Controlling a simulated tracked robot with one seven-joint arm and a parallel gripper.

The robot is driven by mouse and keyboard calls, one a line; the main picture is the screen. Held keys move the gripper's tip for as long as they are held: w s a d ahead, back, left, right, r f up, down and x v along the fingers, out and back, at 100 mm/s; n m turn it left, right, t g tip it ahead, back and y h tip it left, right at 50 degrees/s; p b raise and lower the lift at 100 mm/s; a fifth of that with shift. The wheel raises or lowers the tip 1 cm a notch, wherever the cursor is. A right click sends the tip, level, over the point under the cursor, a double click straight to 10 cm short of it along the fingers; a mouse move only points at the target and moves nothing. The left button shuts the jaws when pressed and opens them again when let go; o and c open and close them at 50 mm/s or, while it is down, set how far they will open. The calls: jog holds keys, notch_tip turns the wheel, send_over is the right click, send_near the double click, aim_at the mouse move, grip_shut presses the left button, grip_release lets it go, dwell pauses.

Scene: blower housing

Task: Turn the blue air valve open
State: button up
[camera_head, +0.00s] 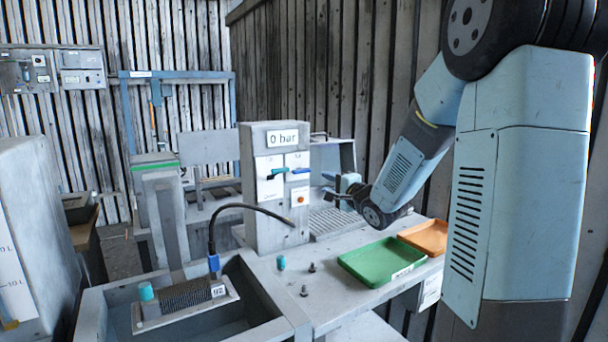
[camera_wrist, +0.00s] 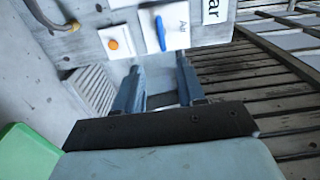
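The blue air valve (camera_head: 300,170) is a lever on a white plate on the front of a grey upright housing (camera_head: 270,225). In the head view it lies about level. In the wrist view the blue lever (camera_wrist: 160,33) stands upright in the picture, beside the "Air" label. The display (camera_head: 283,139) above it reads "0 bar". My gripper (camera_head: 342,190) is to the right of the lever, apart from it. In the wrist view my gripper (camera_wrist: 158,64) has its two fingers spread, with nothing between them and the lever beyond the tips.
A dark teal lever (camera_head: 276,173) sits left of the blue one. An orange button (camera_head: 300,199) is below. A black hose (camera_head: 245,207) arches from the housing. Green (camera_head: 383,262) and orange (camera_head: 425,236) trays and small parts stand on the bench.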

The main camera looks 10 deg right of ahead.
aim_at(304, 172)
jog(key=x, duration=1.3)
jog(key=shift+w+a, duration=0.15)
jog(key=shift+w, duration=0.2)
jog(key=shift+c, duration=0.4)
grip_shut()
